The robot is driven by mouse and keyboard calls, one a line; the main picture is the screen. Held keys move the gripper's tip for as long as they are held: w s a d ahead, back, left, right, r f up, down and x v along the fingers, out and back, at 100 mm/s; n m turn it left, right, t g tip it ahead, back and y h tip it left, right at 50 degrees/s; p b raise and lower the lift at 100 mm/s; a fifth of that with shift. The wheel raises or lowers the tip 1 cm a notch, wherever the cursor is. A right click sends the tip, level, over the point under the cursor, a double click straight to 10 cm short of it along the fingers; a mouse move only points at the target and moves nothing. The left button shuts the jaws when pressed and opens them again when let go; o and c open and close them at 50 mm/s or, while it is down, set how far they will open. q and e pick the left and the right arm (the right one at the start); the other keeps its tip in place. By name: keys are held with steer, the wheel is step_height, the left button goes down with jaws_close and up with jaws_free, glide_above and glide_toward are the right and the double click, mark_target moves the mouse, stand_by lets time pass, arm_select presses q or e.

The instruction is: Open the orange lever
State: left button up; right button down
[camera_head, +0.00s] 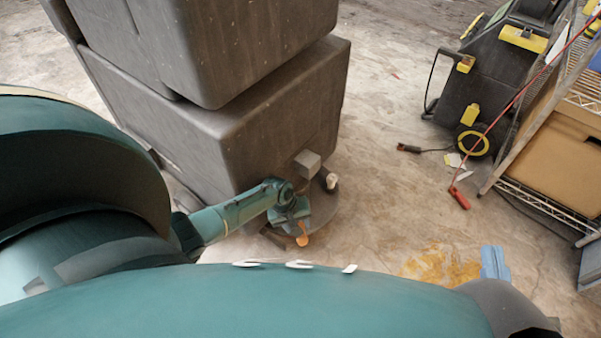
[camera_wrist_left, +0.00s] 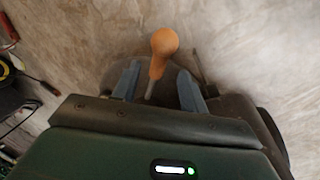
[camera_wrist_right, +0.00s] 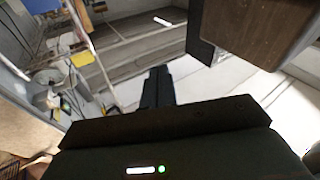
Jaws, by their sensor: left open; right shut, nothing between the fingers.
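The orange lever (camera_head: 302,234) is small in the head view, low beside the foot of the grey stacked block. In the left wrist view the lever (camera_wrist_left: 164,45) has a rounded orange knob and a grey stem. My left gripper (camera_wrist_left: 159,70) is open, with one finger on each side of the lever in that view. I cannot tell whether either finger touches it. In the head view the arm by the lever hides part of the lever's base. My right gripper (camera_wrist_right: 157,72) is shut and empty in the right wrist view, away from the lever.
The large grey block (camera_head: 250,120) stands close to the arm by the lever. A black and yellow machine (camera_head: 485,75) and a wire shelf (camera_head: 545,205) stand at the right. A blue cloth (camera_head: 494,263) lies on the floor. The concrete floor between is mostly clear.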

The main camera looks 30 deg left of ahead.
arm_select(q)
steer(key=b+x, duration=0.1)
steer(key=x, duration=0.2)
steer(key=shift+f+b, duration=0.25)
steer(key=shift+b, duration=0.1)
steer(key=shift+w+d+f+b, duration=0.2)
steer(key=shift+f+b, duration=0.25)
steer(key=shift+f, duration=0.2)
arm_select(e)
steer(key=shift+a+f+m+y, duration=0.1)
steer(key=shift+a+m+y, duration=0.2)
steer(key=shift+y, duration=0.1)
arm_select(q)
steer(key=shift+c, duration=0.5)
steer(key=shift+s, duration=0.1)
jaws_close()
